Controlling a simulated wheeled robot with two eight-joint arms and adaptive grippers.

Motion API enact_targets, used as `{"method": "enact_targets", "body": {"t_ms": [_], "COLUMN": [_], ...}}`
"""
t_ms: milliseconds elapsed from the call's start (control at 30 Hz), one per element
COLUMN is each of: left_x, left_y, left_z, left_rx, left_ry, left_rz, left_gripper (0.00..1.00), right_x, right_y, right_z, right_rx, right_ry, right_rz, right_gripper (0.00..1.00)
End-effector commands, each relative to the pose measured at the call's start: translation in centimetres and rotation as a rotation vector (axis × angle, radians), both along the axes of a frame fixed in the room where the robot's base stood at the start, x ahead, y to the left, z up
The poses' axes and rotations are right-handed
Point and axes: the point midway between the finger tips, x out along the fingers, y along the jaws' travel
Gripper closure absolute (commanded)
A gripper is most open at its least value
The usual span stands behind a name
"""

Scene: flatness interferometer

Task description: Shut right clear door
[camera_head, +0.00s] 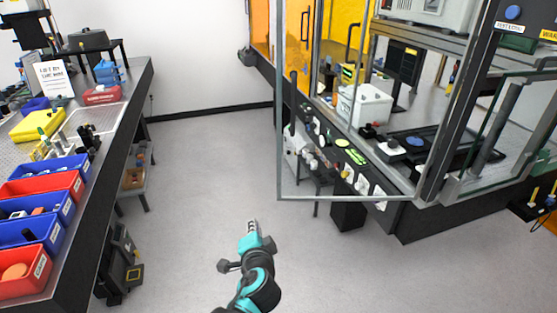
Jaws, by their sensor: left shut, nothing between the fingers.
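A clear door (281,130) in a grey metal frame stands swung out from the front of the machine enclosure, its near lower corner over the floor. Its right side meets the enclosure's corner post (452,110). A dark upright handle (293,95) shows near its left edge. The machine's interior and front controls show through the pane. My left gripper (252,228) is shut and empty, over the floor, below and left of the door's lower edge and apart from it in the picture. My right gripper is out of view.
A workbench (116,150) with red bins (55,187), blue bins (45,230) and a yellow case (38,122) runs along the left. Orange panels (345,25) are at the back of the enclosure. The grey floor (205,160) between bench and machine is clear.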

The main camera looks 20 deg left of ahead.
Motion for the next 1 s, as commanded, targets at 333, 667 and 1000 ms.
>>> {"method": "enact_targets", "body": {"t_ms": [333, 667, 1000], "left_x": [4.3, 7.8, 14.5], "left_y": [-4.5, -3.5, -1.2], "left_z": [6.2, 6.1, 6.1], "left_rx": [0.536, 0.567, 0.565], "left_ry": [-0.133, -0.138, -0.138], "left_rz": [-0.212, -0.218, -0.218], "left_gripper": [1.00, 1.00, 1.00], "right_x": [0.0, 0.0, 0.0], "right_y": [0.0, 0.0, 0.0], "right_z": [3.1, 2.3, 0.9], "right_rx": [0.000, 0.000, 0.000], "right_ry": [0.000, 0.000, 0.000], "right_rz": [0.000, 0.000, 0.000], "right_gripper": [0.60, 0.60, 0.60]}}
